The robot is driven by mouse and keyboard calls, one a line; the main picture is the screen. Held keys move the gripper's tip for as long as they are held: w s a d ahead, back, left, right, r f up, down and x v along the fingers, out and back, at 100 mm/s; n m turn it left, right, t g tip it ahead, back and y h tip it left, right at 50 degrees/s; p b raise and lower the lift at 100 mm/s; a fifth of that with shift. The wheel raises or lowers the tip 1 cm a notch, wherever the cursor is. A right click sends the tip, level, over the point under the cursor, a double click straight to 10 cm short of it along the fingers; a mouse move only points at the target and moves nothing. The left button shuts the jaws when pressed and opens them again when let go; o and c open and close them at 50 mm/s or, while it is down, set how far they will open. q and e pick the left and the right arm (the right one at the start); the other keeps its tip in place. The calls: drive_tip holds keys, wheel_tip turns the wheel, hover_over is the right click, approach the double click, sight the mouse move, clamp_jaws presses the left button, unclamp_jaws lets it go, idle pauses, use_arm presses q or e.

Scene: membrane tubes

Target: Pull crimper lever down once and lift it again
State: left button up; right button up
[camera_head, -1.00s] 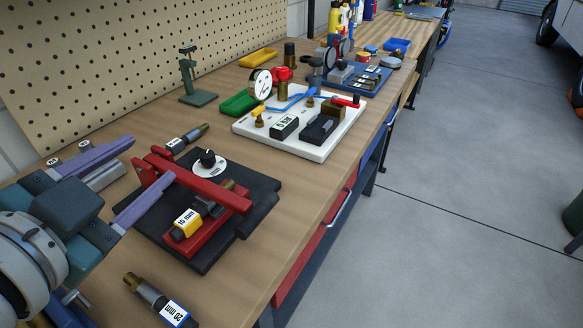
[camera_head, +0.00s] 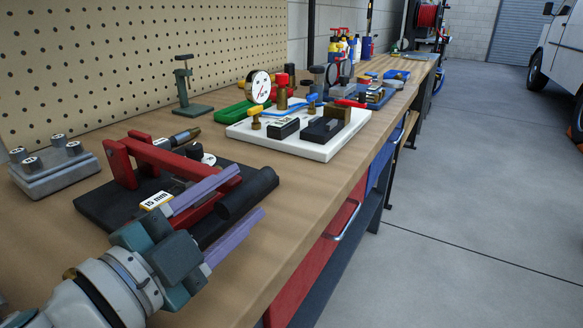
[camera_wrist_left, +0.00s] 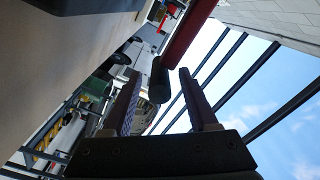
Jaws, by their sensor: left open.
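The crimper stands on a black base (camera_head: 97,207) at the near left of the bench. Its red lever (camera_head: 170,160) runs to the right and ends in a black handle grip (camera_head: 247,192). My left gripper (camera_head: 248,193) is open, with one purple finger on either side of the grip in the head view. In the left wrist view the black grip (camera_wrist_left: 160,82) shows between the tips of the open gripper (camera_wrist_left: 161,75). Nothing is clamped. Whether a finger touches the grip I cannot tell. My right gripper is not in view.
A part labelled 15 mm (camera_head: 157,200) sits in the crimper below the lever. A grey block with several posts (camera_head: 55,175) stands to the left. A white board (camera_head: 300,147) with a gauge (camera_head: 259,86) lies behind. The bench's front edge is close on the right.

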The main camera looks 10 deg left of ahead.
sight(249, 190)
use_arm(q)
drive_tip(key=shift+x, duration=1.55)
drive_tip(key=shift+c, duration=0.2)
drive_tip(key=shift+a+f, duration=0.1)
clamp_jaws()
drive_tip(key=shift+f, duration=0.2)
